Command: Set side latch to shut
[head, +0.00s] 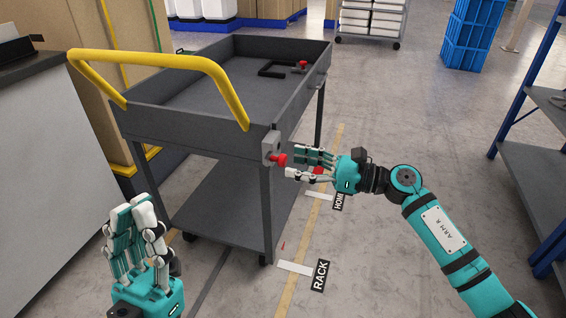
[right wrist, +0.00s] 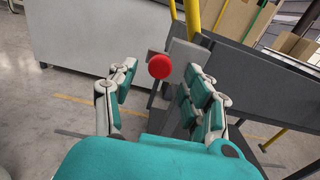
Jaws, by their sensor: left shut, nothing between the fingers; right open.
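The side latch has a red knob (head: 279,159) on a grey bracket (head: 270,146) at the near right corner of the dark grey cart (head: 222,142). In the right wrist view the round red knob (right wrist: 159,67) shows between and beyond the fingertips. My right gripper (head: 306,164) is open beside the knob, its fingers pointing at it; I cannot tell whether they touch. It also shows in the right wrist view (right wrist: 158,95). My left gripper (head: 135,228) is shut and empty, upright at the lower left, away from the latch. Whether the latch is set to shut cannot be told.
The cart has a yellow handle (head: 165,60), and a black bracket and a red piece (head: 303,65) lie in its top tray. A blue-posted shelf (head: 545,170) stands at the right. Floor labels RACK (head: 320,275) and HOME (head: 338,201) lie beside the cart. The floor between is clear.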

